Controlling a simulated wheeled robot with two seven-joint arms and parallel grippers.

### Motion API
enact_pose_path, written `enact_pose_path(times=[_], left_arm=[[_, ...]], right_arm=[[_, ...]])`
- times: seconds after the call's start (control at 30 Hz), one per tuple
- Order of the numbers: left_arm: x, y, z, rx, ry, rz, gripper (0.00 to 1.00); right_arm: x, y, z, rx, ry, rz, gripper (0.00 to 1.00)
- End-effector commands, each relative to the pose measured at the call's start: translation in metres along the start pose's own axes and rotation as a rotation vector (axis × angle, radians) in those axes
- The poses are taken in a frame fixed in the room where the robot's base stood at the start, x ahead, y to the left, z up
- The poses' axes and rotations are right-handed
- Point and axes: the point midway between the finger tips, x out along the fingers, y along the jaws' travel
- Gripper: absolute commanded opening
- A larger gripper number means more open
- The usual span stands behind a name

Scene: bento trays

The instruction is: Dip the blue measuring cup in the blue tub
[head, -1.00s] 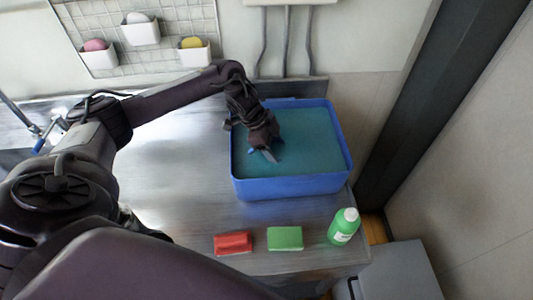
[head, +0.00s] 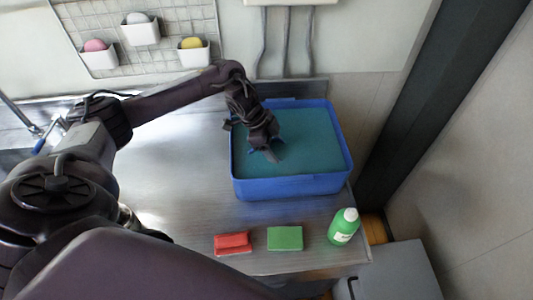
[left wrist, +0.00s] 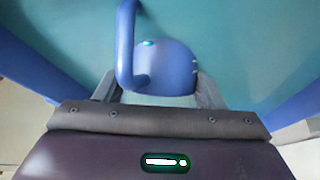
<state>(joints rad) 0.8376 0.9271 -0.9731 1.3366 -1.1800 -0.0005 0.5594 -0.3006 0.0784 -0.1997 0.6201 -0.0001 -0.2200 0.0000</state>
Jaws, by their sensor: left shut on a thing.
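The blue tub (head: 290,187) stands at the back right of the metal counter and holds teal liquid (head: 315,140). My left gripper (head: 266,153) reaches down inside the tub, near its left side. It is shut on the blue measuring cup, which shows in the left wrist view (left wrist: 168,70) between the two fingers, with its curved handle on the left. In the head view the cup is mostly hidden by the gripper. The cup is at or close to the liquid; I cannot tell how deep it sits. My right gripper is out of view.
A red sponge (head: 233,243), a green sponge (head: 285,238) and a green bottle (head: 343,227) stand along the front edge of the counter. A wall grid at the back left carries white holders (head: 140,33). The counter left of the tub is clear.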

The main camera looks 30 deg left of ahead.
Motion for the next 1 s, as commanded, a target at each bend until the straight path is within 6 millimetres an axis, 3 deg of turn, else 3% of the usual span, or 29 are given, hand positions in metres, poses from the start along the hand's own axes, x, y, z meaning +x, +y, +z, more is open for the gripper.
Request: enact_pose_path(times=[1.0], left_arm=[[-0.075, 0.000, -0.038, 0.000, 0.000, 0.000, 0.41]], right_arm=[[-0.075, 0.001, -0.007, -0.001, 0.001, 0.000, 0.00]])
